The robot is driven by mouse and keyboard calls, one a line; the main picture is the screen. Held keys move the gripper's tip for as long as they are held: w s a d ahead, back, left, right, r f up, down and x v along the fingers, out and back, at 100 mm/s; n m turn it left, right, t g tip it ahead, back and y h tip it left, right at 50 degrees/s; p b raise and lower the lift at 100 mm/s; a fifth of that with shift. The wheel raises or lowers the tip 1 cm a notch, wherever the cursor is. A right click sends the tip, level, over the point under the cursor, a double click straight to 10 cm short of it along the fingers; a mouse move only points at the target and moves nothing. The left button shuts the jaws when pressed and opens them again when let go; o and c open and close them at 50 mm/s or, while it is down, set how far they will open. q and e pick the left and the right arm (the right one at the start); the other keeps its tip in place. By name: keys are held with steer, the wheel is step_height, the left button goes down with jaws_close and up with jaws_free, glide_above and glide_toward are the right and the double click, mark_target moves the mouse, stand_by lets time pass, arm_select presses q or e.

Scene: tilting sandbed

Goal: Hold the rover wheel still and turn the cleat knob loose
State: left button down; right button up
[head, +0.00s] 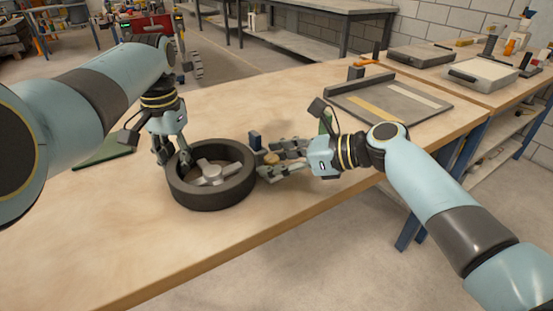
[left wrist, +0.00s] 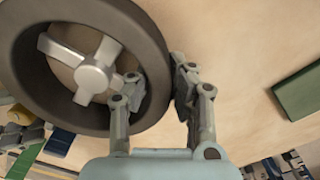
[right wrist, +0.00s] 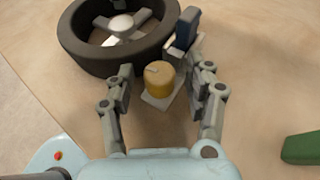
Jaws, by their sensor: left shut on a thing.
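The rover wheel (head: 213,195) is a dark ring with grey spokes and hub, lying flat on the table. It also shows in the left wrist view (left wrist: 150,60) and right wrist view (right wrist: 75,45). My left gripper (head: 172,165) is shut on the wheel's rim, one finger inside the ring and one outside. The cleat knob (right wrist: 160,78) is a yellow-tan cylinder on a pale base plate beside the wheel. My right gripper (right wrist: 160,85) is open, its fingers on either side of the knob with gaps. In the head view the knob (head: 271,158) is partly hidden by the fingers.
A dark blue block (right wrist: 184,30) stands beside the knob, close to the wheel. A green block (right wrist: 302,148) lies to the right in the right wrist view. A grey tray (head: 390,102) lies at the table's back right. The front left of the wooden table (head: 100,230) is clear.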

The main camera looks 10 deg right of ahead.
steer(key=v, duration=1.2)
steer(key=shift+s, duration=0.1)
steer(key=shift+s+a+f+m+t+h, duration=0.25)
steer(key=shift+s+a+m+t+h, duration=0.35)
steer(key=shift+s+a+m+t, duration=0.15)
steer(key=shift+s+a+r+m+t+h, duration=0.15)
steer(key=shift+s+r+m+t+h, duration=0.1)
steer(key=shift+m+h, duration=0.1)
steer(key=shift+w+a+t, duration=0.1)
steer(key=shift+a+t, duration=0.05)
steer(key=shift+t, duration=0.15)
steer(key=x, duration=1.1)
steer(key=shift+w+a+f, duration=0.15)
steer(key=shift+w+f, duration=0.05)
steer(key=shift+f, duration=0.05)
